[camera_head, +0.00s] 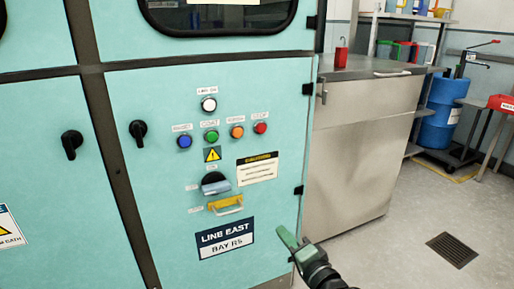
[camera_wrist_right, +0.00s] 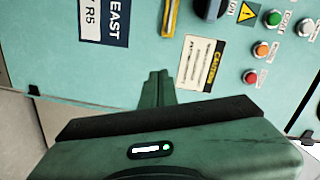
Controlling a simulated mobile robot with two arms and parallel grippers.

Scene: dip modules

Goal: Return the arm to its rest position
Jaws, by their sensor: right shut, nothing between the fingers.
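My right gripper (camera_head: 283,233) is green and reaches in from the bottom of the head view, at the lower right of the teal cabinet door (camera_head: 140,235). Its fingers are shut and empty. In the right wrist view the closed fingertips (camera_wrist_right: 158,76) point toward the door, below the caution label (camera_wrist_right: 199,63). I see no contact with the door, though the exact gap is hard to judge. My left gripper is in neither view.
The door carries a blue button (camera_head: 184,142), green button (camera_head: 211,136), orange button (camera_head: 237,132), red button (camera_head: 260,128), a dark switch (camera_head: 213,178) and a yellow handle (camera_head: 226,204). A steel cabinet (camera_head: 350,165) stands to the right. Open floor (camera_head: 400,250) lies at lower right.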

